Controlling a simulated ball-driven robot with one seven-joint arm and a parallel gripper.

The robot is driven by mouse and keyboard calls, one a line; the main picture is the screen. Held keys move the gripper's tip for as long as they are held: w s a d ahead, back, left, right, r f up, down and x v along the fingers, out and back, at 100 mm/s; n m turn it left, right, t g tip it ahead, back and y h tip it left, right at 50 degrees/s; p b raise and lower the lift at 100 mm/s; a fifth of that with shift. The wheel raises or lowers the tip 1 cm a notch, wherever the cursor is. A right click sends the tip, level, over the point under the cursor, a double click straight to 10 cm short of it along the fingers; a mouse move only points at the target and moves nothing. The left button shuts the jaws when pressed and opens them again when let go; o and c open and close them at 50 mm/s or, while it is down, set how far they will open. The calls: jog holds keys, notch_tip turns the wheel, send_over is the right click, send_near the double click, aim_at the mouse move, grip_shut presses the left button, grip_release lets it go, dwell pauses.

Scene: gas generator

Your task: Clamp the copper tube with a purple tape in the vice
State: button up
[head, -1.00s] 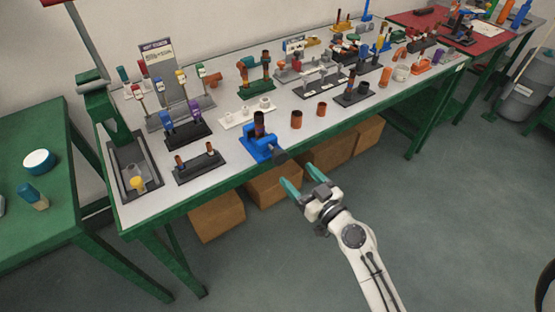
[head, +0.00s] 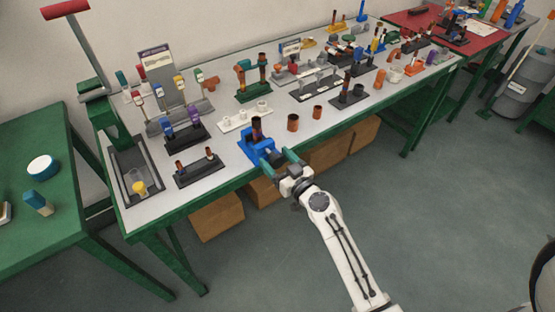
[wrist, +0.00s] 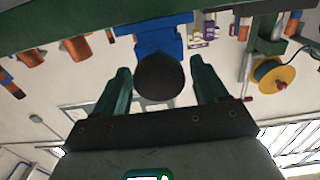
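The blue vice (head: 250,149) stands at the front edge of the grey-topped bench. A copper tube (head: 257,125) with a dark band stands upright at the vice; the band's colour and whether the jaws touch the tube are too small to tell. My gripper (head: 280,156) is at the vice's front, by its dark handle. In the wrist view the round dark handle knob (wrist: 160,76) lies between the two green fingers of my gripper (wrist: 160,92), with gaps on both sides, so it is open. The vice body (wrist: 156,38) shows behind the knob; the tube is not clear there.
Two loose copper pieces (head: 293,122) (head: 317,112) stand right of the vice. A black rack (head: 199,168) with short copper tubes lies to its left, and a white holder (head: 244,117) behind. Boxes (head: 217,216) sit under the bench; the floor in front is clear.

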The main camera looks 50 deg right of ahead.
jog(key=c, duration=0.9)
jog(key=shift+o, duration=0.2)
